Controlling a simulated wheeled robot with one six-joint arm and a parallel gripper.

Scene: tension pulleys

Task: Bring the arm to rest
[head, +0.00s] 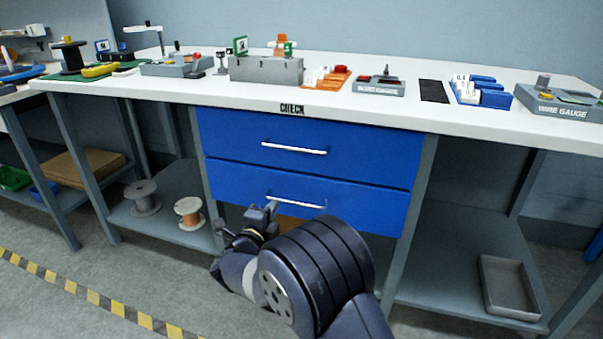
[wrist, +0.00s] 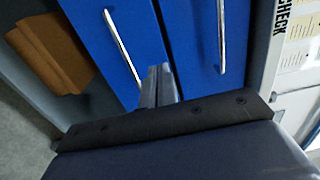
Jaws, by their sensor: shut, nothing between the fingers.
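My gripper (head: 268,210) is in front of the lower blue drawer, below the bench top, in the head view. In the wrist view my gripper's fingers (wrist: 158,72) are together with nothing between them. The arm is folded low in front of the bench. The upper drawer (head: 310,147) and lower drawer (head: 350,197) both look closed. Their bar handles show in the wrist view, one at the left (wrist: 122,45) and one at the right (wrist: 222,35). I cannot tell whether the fingertips touch the lower drawer front.
The white bench top (head: 400,112) carries a grey toolbox (head: 265,70), a wire gauge (head: 562,108) and other fixtures. Spools (head: 189,212) stand on the lower left shelf. A grey tray (head: 510,287) lies on the lower right shelf. Floor with a striped tape line (head: 95,297) is clear at left.

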